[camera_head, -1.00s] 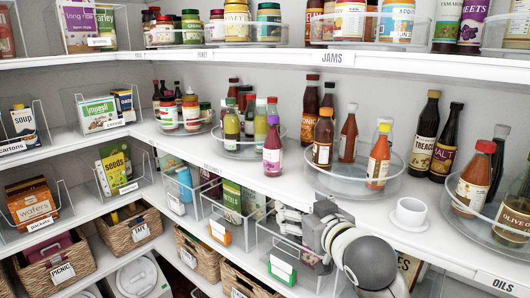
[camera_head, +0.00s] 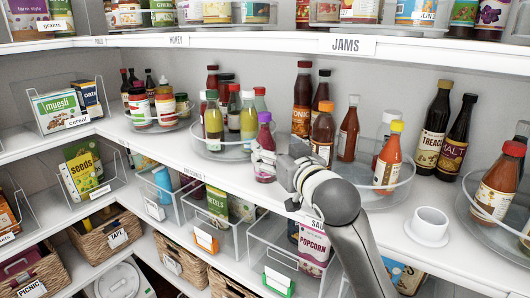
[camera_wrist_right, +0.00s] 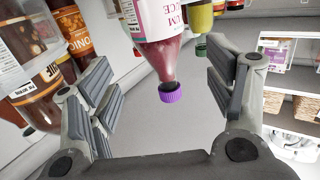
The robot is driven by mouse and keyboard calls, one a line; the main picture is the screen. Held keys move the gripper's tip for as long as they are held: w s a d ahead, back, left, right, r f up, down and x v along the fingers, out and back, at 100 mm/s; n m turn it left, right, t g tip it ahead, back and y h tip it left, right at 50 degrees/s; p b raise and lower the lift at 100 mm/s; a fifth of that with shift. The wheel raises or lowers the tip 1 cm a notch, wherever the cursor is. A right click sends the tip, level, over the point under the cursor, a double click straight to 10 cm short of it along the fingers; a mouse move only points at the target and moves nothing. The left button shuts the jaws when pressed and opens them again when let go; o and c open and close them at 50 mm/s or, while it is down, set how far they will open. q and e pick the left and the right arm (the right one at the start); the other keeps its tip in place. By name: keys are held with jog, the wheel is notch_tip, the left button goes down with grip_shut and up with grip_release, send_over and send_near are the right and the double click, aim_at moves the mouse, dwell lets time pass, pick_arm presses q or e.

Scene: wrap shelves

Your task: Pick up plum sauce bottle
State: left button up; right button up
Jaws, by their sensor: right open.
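The plum sauce bottle (camera_head: 266,132), with a purple cap and pale label, stands upright at the front of the middle shelf beside a round clear tray. My right gripper (camera_head: 262,162) is at the bottle from the right, its fingers partly covering the bottle's lower body. In the right wrist view the bottle (camera_wrist_right: 160,55) appears upside down between the two spread fingers of my right gripper (camera_wrist_right: 158,68), with gaps visible on both sides. The gripper is open. My left gripper is not in view.
The round tray (camera_head: 200,146) behind holds several bottles. A second round tray (camera_head: 400,186) with sauce bottles stands to the right. A white cup on a saucer (camera_head: 428,224) is farther right. Clear bins (camera_head: 262,240) sit on the shelf below.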

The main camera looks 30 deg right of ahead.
aim_at(269, 144)
jog(key=shift+w, duration=0.5)
jog(key=p+x, duration=0.2)
jog(key=x, duration=0.2)
jog(key=shift+w+d, duration=0.1)
jog(key=shift+w, duration=0.25)
jog(key=shift+w+d+f, duration=0.1)
jog(key=shift+w+f, duration=0.1)
jog(key=shift+w, duration=0.45)
jog(key=shift+c, duration=0.3)
jog(key=shift+s, duration=0.1)
jog(key=c, duration=1.2)
jog(key=shift+r, duration=0.1)
jog(key=shift+c, duration=0.7)
jog(key=shift+p, duration=0.3)
